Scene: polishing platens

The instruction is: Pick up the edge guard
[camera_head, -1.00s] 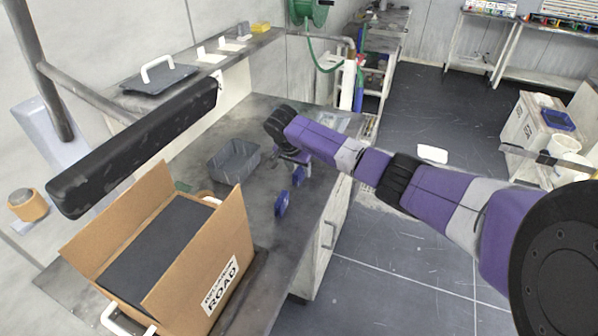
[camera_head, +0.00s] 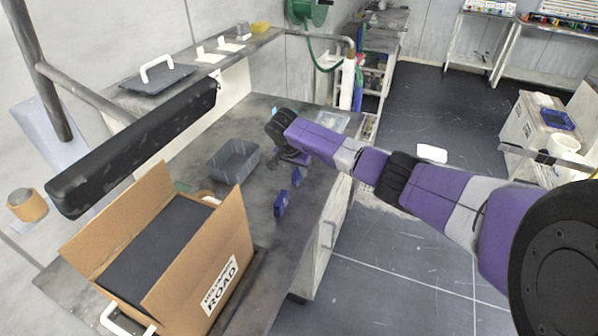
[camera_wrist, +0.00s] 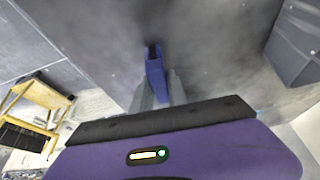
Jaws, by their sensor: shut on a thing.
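The edge guard (camera_wrist: 155,72) is a blue piece with a U-shaped channel at its end. In the wrist view it is between the two grey fingers of my gripper (camera_wrist: 158,92), which is shut on it. It points away from the palm, over the dark grey bench top. In the head view my gripper (camera_head: 291,158) is low over the bench, right of a grey bin. Two small blue pieces show just below it, a farther one (camera_head: 297,177) and a nearer one (camera_head: 281,204). I cannot tell there whether either is the held one.
The grey open bin (camera_head: 234,172) stands left of my gripper and also shows in the wrist view (camera_wrist: 296,45). An open cardboard box (camera_head: 190,285) stands on the near bench. A raised shelf (camera_head: 262,43) runs along the wall. The bench's right edge drops to open floor.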

